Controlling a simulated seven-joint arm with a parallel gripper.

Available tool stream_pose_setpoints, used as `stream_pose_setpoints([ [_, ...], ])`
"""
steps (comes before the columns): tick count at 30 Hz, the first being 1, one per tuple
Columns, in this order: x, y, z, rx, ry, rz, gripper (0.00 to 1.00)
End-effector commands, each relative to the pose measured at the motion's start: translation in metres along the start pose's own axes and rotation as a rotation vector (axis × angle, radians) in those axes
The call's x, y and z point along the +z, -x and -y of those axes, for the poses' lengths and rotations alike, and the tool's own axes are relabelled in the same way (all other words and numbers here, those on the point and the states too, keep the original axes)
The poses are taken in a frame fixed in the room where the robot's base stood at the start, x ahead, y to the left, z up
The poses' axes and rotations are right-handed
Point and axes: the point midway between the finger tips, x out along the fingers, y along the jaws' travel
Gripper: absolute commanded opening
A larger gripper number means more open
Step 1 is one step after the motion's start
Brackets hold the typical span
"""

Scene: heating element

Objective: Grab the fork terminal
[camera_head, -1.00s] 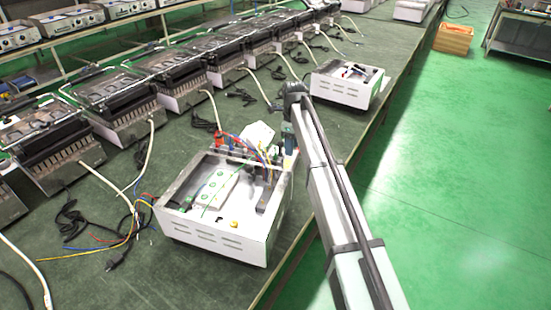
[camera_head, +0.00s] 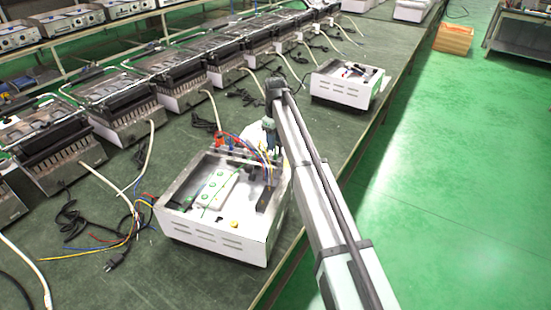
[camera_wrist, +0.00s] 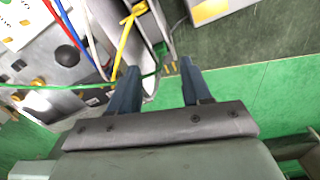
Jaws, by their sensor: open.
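In the wrist view, my gripper (camera_wrist: 160,68) is open, its two blue-grey fingers apart with nothing clamped between them. A green wire (camera_wrist: 60,87) runs across from the left and passes close to the left finger. In the head view, my gripper (camera_head: 269,132) is over the back right part of the open white casing (camera_head: 215,240), near its bundle of coloured wires. The terminal cannot be made out there.
Yellow (camera_wrist: 124,38), red and blue wires rise near the left finger in the wrist view. A second white unit (camera_head: 347,84) stands farther back on the green table (camera_head: 130,275). A row of heater units lines the left. Loose cables lie between.

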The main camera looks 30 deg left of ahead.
Motion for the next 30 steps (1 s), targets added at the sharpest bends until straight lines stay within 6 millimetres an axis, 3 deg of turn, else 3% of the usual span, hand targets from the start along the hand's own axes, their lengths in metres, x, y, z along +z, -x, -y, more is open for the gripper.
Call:
stream_pose_setpoints([
  [8,-0.001,-0.016,0.000,0.001,0.000,-0.001,0.48],
  [18,-0.001,-0.057,0.001,0.000,0.001,0.000,0.48],
  [26,-0.001,-0.060,0.001,0.000,0.000,0.000,0.48],
  [30,-0.001,-0.060,0.001,0.000,0.000,0.000,0.36],
])
